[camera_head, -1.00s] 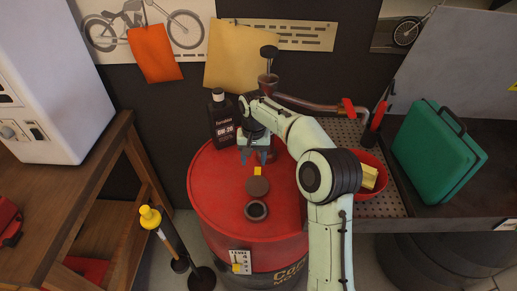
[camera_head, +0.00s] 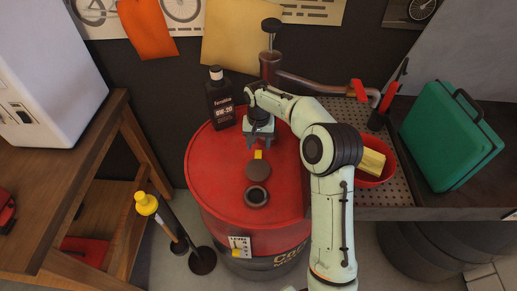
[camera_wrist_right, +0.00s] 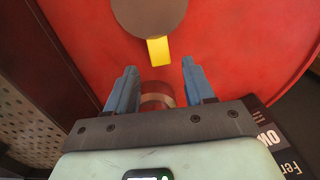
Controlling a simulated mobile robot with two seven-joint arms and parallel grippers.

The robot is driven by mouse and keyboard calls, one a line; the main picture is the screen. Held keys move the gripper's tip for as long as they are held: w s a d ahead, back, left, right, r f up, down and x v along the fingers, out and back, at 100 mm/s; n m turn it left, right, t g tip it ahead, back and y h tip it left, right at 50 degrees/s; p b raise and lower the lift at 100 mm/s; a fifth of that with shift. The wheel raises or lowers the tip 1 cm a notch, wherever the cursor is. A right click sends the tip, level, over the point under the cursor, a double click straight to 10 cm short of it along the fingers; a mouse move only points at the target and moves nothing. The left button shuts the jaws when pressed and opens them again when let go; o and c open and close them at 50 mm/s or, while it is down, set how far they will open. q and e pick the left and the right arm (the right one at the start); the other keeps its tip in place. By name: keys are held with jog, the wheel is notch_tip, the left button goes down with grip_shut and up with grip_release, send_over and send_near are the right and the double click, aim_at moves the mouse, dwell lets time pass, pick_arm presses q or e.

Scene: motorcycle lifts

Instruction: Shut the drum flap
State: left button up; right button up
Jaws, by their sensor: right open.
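The red drum (camera_head: 225,170) stands upright in the middle of the head view. On its lid is a round dark opening with a raised rim (camera_head: 256,196). The brown disc flap (camera_head: 258,171) stands open just behind it, with a yellow tab (camera_head: 258,155) at its far edge. My right gripper (camera_head: 259,145) is open and empty, just behind the tab. In the right wrist view, the flap (camera_wrist_right: 150,14) and tab (camera_wrist_right: 158,51) lie ahead of the open blue fingers (camera_wrist_right: 160,80), roughly centred between them and not touching. My left gripper is out of view.
A black oil bottle (camera_head: 221,100) stands at the drum's back left. A pump with a pipe (camera_head: 270,66) rises behind my gripper. A red bowl (camera_head: 388,176) with a yellow block and a green case (camera_head: 450,135) are at right. A yellow-topped post (camera_head: 147,203) stands at front left.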

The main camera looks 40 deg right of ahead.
jog(key=shift+f, duration=1.45)
jog(key=shift+c, duration=0.3)
grip_shut()
